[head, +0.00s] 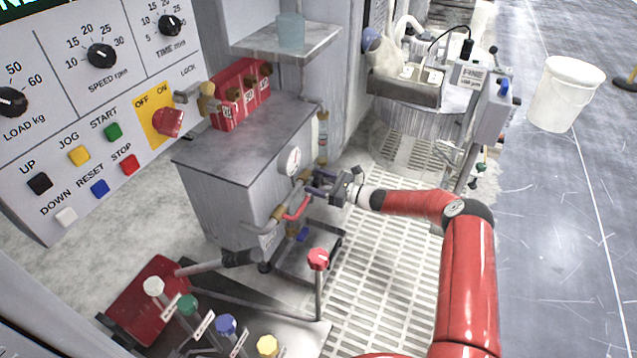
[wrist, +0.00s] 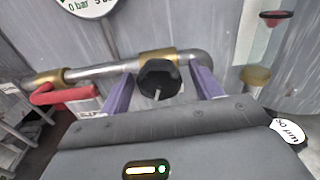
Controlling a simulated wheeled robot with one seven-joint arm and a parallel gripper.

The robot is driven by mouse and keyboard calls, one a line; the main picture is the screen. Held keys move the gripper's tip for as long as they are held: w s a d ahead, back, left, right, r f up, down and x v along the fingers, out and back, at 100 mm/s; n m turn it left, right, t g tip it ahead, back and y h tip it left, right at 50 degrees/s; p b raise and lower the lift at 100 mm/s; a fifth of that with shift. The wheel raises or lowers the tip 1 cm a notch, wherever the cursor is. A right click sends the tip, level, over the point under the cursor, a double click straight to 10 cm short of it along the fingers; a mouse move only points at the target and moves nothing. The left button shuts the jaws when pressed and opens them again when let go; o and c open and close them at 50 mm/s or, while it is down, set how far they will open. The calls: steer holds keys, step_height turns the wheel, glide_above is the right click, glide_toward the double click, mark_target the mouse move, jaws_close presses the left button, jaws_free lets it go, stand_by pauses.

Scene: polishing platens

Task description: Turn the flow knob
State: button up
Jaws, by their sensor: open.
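The flow knob appears to be the black faceted knob (wrist: 157,77) on the brass-and-steel pipe (wrist: 115,72) in the wrist view. My gripper (wrist: 161,86) is open, with one purple finger on each side of the knob and small gaps visible between them. How deep the fingers reach around the knob is hard to tell. In the head view my gripper (head: 316,185) is at the front of the grey cabinet (head: 230,195), and it hides the knob there.
A red lever handle (wrist: 62,95) is close left of my gripper. A pressure gauge (head: 293,161) sits above the pipe, and a glass flow tube (wrist: 262,42) stands to the right. A red-topped post (head: 318,260) rises nearer the camera. The slatted floor (head: 385,270) is clear.

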steer(key=c, duration=1)
steer(key=shift+o, duration=0.2)
steer(key=shift+n+b, duration=0.35)
steer(key=shift+n, duration=0.05)
steer(key=shift+f+n+b, duration=0.15)
steer(key=shift+n+b, duration=0.7)
steer(key=shift+n, duration=0.05)
steer(key=shift+n+b, duration=1.35)
steer(key=shift+n, duration=0.55)
